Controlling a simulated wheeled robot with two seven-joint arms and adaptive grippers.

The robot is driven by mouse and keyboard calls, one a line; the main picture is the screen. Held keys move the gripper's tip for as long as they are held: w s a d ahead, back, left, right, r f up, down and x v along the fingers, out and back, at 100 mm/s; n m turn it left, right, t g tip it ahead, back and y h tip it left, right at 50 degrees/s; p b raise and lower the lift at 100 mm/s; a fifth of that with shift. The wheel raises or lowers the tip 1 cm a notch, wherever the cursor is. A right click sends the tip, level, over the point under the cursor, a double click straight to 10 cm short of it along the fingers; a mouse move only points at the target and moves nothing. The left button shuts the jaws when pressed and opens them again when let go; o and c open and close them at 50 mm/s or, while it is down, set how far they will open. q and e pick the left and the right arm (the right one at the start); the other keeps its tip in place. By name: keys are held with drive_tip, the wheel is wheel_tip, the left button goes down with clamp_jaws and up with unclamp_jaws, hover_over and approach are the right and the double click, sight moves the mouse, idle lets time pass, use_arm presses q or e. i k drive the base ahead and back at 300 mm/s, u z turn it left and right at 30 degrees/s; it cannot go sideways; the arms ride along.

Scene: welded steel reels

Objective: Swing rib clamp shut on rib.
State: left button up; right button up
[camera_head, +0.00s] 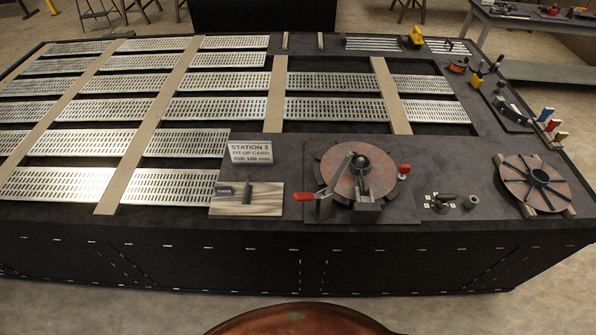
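A copper-brown reel disc (340,183) lies flat on a dark fixture with slots around it, at the front of the table right of centre. A dark round hub (360,163) stands at its middle. A grey metal clamp (325,205) with a red handle (303,196) stands at the disc's front left, and a grey bar slants up from it toward the hub. A grey block (367,206) sits at the disc's front edge. I cannot tell whether the clamp touches a rib. A red-topped piece (404,170) stands right of the disc. Neither gripper is in view.
A second brown disc (534,184) with dark ribs lies at the right. Small metal parts (440,202) lie between the discs. A station card (250,152) and a wooden board (262,207) are on the left. Slotted metal plates (180,143) cover the table's left part.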

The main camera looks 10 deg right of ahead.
sight(297, 196)
drive_tip(key=u, duration=0.7)
drive_tip(key=k, duration=1.6)
drive_tip(key=z, duration=0.65)
